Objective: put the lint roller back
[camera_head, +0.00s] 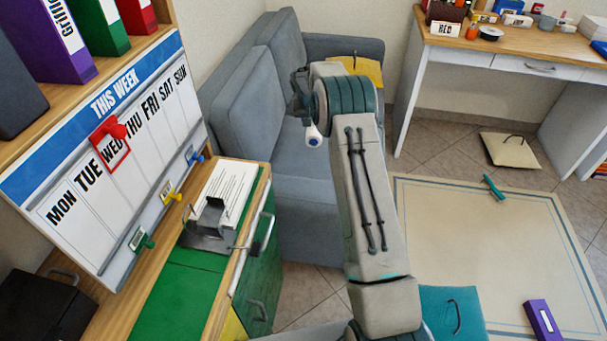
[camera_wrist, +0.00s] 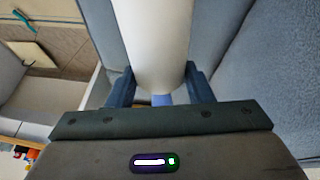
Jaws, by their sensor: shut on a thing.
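The lint roller is in my gripper (camera_head: 300,95), whose jaws are shut on it. In the wrist view its white roll (camera_wrist: 152,40) runs from the top edge down between the two blue fingers. In the head view a small white end (camera_head: 313,135) with a dark centre shows just below the gripper, above the grey-blue sofa. The rest of the roller is hidden there by the gripper and arm. I cannot tell which place the roller belongs to.
A grey-blue sofa (camera_head: 295,185) lies under the gripper. At left stand a weekly board (camera_head: 110,150) and a green-drawered cabinet (camera_head: 258,270). A desk (camera_head: 515,52) with small items stands at back right. A purple binder (camera_head: 541,318) lies on the rug (camera_head: 470,225), mostly clear.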

